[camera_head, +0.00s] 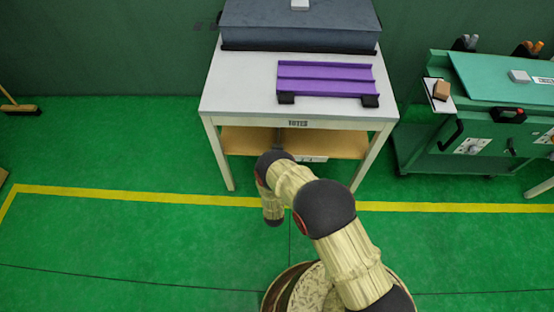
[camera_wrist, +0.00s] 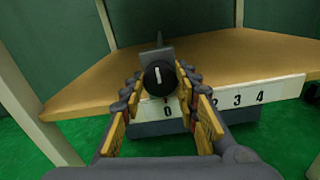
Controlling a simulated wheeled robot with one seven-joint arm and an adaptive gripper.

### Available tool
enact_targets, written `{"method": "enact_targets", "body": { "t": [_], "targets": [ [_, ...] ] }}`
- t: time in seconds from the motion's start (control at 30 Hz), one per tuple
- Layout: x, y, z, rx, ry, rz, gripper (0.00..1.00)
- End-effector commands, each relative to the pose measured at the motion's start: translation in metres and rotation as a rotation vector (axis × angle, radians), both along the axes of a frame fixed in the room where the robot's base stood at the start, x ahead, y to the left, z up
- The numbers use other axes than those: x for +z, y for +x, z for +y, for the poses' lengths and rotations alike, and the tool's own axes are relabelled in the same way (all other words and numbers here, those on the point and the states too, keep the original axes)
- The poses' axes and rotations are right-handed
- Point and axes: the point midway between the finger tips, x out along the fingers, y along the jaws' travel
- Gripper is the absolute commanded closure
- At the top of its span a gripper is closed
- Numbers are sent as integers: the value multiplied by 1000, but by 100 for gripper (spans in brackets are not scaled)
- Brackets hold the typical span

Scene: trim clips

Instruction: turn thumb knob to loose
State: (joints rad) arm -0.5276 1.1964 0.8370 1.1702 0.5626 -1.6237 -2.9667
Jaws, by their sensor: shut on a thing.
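The thumb knob (camera_wrist: 157,76) is round and black with a white line on its face, and it shows in the wrist view. The white line stands almost upright, leaning slightly left at its top. My gripper (camera_wrist: 158,86) has its two yellow-padded fingers on either side of the knob and is shut on it. The knob sits in front of a grey bracket (camera_wrist: 155,54) at the shelf's front edge. No "loose" mark is readable. In the head view my arm hides the gripper and the knob.
The wooden shelf (camera_head: 340,144) is under the white table (camera_head: 235,95). A purple rail (camera_head: 325,79) lies on top. A green cart (camera_head: 430,155) stands right.

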Motion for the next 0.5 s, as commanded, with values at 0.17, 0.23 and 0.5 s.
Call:
{"method": "enact_targets", "body": {
  "t": [0.17,0.23,0.5],
  "targets": [
    [-2,-1,0,2,-1,5,61],
    [-2,-1,0,2,-1,4,57],
    [-1,0,0,0,0,1,50]
  ]
}}
